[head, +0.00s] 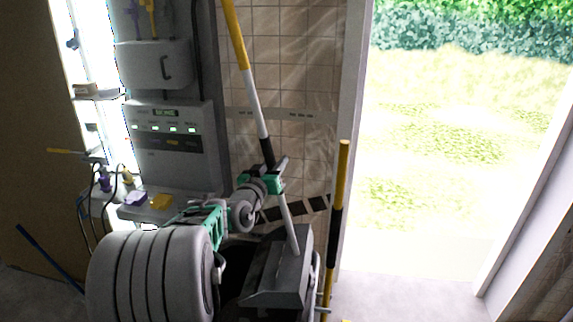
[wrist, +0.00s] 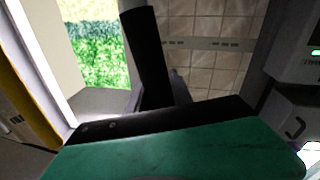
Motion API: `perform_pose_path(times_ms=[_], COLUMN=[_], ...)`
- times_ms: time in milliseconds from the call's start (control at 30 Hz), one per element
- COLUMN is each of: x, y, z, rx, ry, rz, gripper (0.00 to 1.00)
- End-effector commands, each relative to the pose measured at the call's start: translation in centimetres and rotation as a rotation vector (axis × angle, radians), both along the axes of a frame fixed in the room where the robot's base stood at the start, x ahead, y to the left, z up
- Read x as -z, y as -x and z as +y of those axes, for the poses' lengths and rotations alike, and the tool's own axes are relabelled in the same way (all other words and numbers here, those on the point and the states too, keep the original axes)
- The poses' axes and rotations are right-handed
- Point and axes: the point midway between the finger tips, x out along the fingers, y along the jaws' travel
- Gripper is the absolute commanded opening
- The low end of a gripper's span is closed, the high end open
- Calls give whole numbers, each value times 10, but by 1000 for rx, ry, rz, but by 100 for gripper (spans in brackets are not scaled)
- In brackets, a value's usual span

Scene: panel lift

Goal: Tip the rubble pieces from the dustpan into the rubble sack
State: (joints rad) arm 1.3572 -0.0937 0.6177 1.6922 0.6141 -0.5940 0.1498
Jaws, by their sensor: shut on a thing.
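The dustpan (head: 275,278) is a grey pan on a long white, black and yellow handle. The handle leans up to the left, and the pan hangs low at the bottom middle of the head view. My gripper (head: 272,176), with green fingers, is shut on the handle at its black grip section. In the wrist view the black grip (wrist: 152,60) rises beyond my green finger (wrist: 180,150). I cannot make out rubble pieces in the pan. A dark area beside the pan is partly hidden, and I cannot tell whether it is the rubble sack.
A yellow and black post (head: 337,215) stands just right of the pan, near the doorframe. The open doorway (head: 445,165) is on the right, with grass outside. A grey panel unit with green lights (head: 168,140) is on the left, before a tiled wall (head: 300,75).

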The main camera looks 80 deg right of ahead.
Motion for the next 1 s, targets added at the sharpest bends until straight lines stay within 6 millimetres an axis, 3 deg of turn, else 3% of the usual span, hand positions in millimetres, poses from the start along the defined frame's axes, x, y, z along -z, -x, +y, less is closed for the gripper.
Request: perform_pose_path(times_ms=[533, 1000], x=[-11, -1], y=[-59, -107], z=[-6, -10], rx=[-2, -1], ry=[-6, -17], rz=[131, 237], gripper=[0, 0])
